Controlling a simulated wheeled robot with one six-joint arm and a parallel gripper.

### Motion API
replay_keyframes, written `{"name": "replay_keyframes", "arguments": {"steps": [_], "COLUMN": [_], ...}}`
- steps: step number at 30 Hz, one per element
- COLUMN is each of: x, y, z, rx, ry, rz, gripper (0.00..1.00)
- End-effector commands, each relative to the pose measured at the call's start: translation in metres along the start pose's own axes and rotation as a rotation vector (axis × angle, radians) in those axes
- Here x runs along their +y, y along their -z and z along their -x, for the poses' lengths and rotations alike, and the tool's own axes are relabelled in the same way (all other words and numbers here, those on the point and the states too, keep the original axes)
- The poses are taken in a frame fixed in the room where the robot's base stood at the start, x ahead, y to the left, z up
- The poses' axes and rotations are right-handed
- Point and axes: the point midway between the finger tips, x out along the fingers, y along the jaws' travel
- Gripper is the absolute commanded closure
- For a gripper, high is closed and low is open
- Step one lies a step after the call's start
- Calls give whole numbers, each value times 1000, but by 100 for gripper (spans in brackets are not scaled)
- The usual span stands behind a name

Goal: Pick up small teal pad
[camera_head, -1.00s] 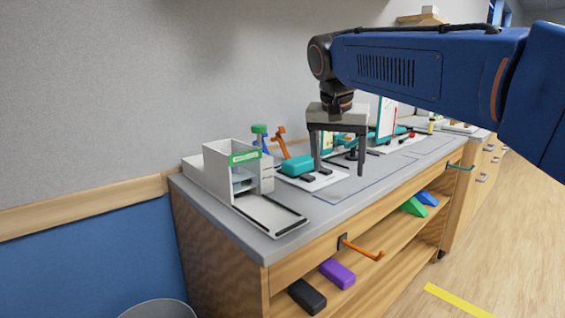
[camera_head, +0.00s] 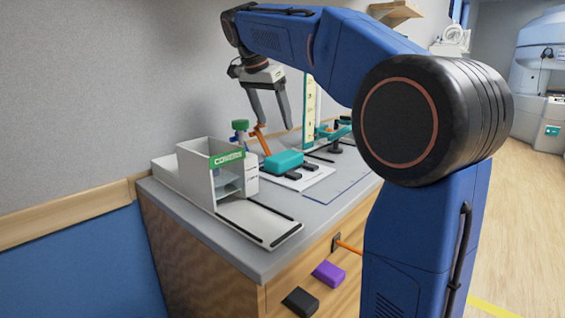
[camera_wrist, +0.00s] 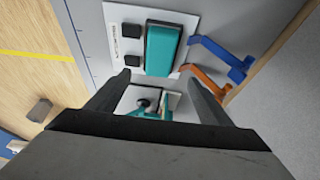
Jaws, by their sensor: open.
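A teal pad (camera_head: 284,162) lies on a white board (camera_head: 309,179) on the grey counter in the head view. It also shows in the wrist view as a teal block (camera_wrist: 162,50) on the board, beyond my fingertips. My gripper (camera_head: 272,122) is open and empty, raised above the counter and above the pad, not touching it. Its two fingers also frame the lower part of the wrist view (camera_wrist: 160,85). Another teal item (camera_wrist: 160,105) shows between the fingers, partly hidden by the gripper. I cannot tell which teal piece is the small pad.
A white box with a green "COVERS" label (camera_head: 226,158) stands left of the pad. An orange hook-shaped piece (camera_head: 262,140) and a green-topped item (camera_head: 240,125) stand behind it. The wall is close behind.

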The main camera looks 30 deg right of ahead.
Motion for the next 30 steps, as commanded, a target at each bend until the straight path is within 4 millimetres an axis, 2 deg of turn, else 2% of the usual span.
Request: {"name": "replay_keyframes", "arguments": {"steps": [9,20,30], "x": [1,1,2], "y": [0,-2,-6], "z": [-55,-82,-122], "rx": [-1,-1,0], "ry": [-2,-1,-1], "rz": [0,2,1], "gripper": [27,27,27]}}
